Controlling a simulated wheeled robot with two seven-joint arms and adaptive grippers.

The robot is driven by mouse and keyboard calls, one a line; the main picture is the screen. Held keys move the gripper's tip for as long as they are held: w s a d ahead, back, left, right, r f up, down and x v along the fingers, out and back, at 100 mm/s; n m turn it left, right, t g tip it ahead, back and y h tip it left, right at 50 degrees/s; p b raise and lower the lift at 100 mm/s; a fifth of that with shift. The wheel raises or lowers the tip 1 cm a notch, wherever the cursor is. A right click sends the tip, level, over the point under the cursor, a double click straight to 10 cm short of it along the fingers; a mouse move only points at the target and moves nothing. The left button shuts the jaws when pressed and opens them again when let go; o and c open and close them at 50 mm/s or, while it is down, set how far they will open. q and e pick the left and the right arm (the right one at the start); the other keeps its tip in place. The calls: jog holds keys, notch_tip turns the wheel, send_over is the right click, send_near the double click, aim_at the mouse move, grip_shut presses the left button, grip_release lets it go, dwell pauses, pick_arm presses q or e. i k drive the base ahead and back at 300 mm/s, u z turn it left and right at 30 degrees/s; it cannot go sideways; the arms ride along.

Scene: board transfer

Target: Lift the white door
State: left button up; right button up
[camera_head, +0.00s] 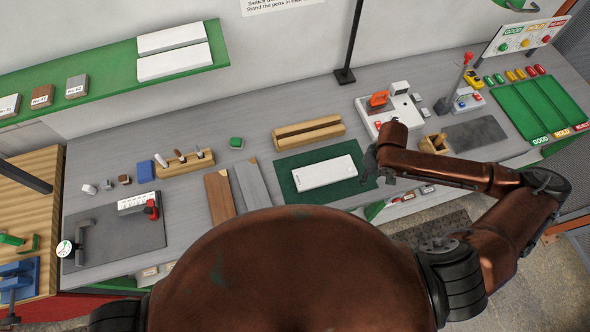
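The white door (324,172) looks to be the flat white panel with small dark marks along its front part. It lies flat on a dark green mat (290,188) in the middle of the grey bench. My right gripper (369,168) is at the mat's right edge, just right of the door's right end. It is small and dark here, and I cannot tell whether its fingers are apart or touch the door. My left gripper is not in view.
A slotted wooden block (308,133) lies behind the mat. Brown and grey boards (252,184) lie left of it. A white device with an orange part (388,108) stands behind my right arm. Two white panels (174,62) rest on the green shelf (112,65).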

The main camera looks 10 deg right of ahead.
aim_at(336, 170)
jog(key=u, duration=3.25)
jog(key=k, duration=2.1)
jog(key=z, duration=0.5)
jog(key=i, duration=0.35)
